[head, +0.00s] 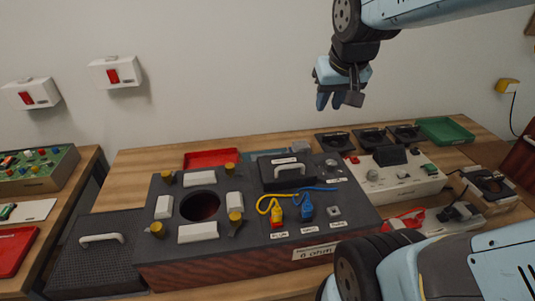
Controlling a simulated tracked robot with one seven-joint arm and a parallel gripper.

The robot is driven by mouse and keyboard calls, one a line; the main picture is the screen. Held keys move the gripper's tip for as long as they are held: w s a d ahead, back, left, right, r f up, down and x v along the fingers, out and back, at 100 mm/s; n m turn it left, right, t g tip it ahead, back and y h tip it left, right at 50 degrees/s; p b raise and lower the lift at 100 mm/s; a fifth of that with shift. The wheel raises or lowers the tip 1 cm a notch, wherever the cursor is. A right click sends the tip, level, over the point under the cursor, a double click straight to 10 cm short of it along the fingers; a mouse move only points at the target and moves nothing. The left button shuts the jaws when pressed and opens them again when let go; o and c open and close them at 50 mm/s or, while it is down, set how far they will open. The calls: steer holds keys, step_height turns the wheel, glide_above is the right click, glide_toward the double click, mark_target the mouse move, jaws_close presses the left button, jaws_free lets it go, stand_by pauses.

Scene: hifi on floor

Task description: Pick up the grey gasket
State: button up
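My gripper (338,98) hangs in the air above the back of the bench, against the wall, pointing down. Its fingers are small and overlap in this view, so I cannot tell how far apart they are or whether anything is between them. I cannot make out the grey gasket with certainty. A dark console (250,236) on the bench has a round opening (200,206) with white blocks and yellow knobs around it. Small grey fittings (334,211) sit on the console's right side, too small to identify. My gripper is well above all of these, touching none.
Yellow and blue cables (306,212) lie on the console. A red tray (211,158), dark square trays (371,138) and a green tray (446,130) line the back. A white control box (398,175) stands at right. My arm link covers the lower right.

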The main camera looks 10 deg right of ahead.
steer(key=w+f, duration=0.9)
steer(key=w, duration=0.4)
steer(key=shift+g, duration=0.5)
steer(key=w+x, duration=0.1)
steer(key=x, duration=0.7)
steer(key=w+r+x, duration=0.1)
steer(key=x, duration=0.7)
steer(key=w+a+x, duration=0.1)
steer(key=x, duration=0.7)
steer(key=shift+w+a+f, duration=0.1)
steer(key=shift+w+f, duration=0.05)
steer(key=shift+w, duration=0.4)
steer(key=shift+w+x, duration=0.15)
steer(key=shift+x, duration=1.2)
steer(key=shift+w+x, duration=0.15)
steer(key=shift+x, duration=1.2)
jaws_close()
